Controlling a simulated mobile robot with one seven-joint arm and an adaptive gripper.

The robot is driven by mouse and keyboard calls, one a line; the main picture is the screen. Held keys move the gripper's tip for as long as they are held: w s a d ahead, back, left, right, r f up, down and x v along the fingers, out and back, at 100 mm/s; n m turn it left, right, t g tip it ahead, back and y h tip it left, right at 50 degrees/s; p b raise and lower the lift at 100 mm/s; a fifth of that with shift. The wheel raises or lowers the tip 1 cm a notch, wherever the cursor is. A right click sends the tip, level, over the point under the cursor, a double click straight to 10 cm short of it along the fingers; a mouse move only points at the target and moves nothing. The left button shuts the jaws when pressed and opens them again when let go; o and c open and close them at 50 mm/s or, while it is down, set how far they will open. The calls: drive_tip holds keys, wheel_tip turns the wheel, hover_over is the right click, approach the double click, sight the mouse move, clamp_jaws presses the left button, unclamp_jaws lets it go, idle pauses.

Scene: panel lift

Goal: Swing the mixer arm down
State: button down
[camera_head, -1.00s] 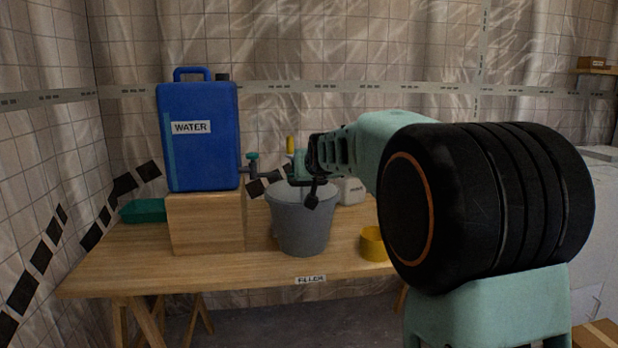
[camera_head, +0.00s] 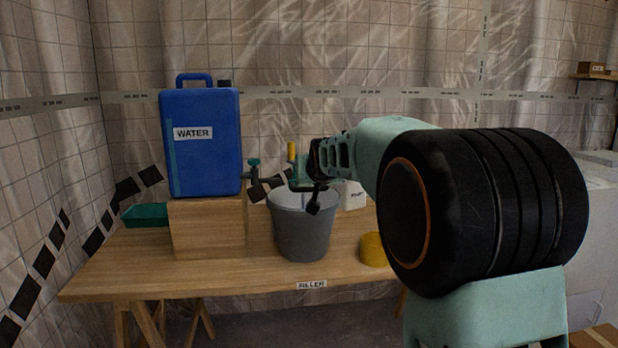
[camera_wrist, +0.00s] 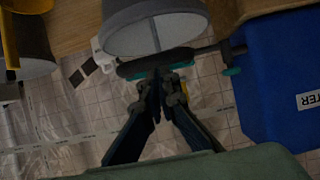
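In the head view, a teal piece that looks like the mixer arm (camera_head: 308,185) lies low at the mouth of the grey bucket (camera_head: 301,228), mostly hidden by my gripper (camera_head: 314,184). In the wrist view, a dark bar with teal edges (camera_wrist: 183,65) crosses just beyond my fingertips, in front of the bucket (camera_wrist: 150,32). My gripper's fingers (camera_wrist: 159,76) come together at the tips, touching or very near this bar. I see nothing clearly held between them. A yellow upright part (camera_head: 292,151) stands behind the bucket.
A blue water container (camera_head: 200,150) stands on a wooden block (camera_head: 207,228), its tap (camera_head: 254,166) pointing toward the bucket. A yellow cup (camera_head: 372,249) and a white container (camera_head: 353,195) are right of the bucket. A green tray (camera_head: 145,214) is at left on the bench (camera_head: 130,265).

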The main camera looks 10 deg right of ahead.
drive_tip(key=f+v, duration=0.1)
drive_tip(key=v, duration=0.8)
drive_tip(key=shift+s+f+t, duration=0.25)
drive_tip(key=shift+s+t, duration=0.05)
drive_tip(key=shift+s, duration=0.25)
drive_tip(key=shift+a+p, duration=0.1)
drive_tip(key=shift+p, duration=0.2)
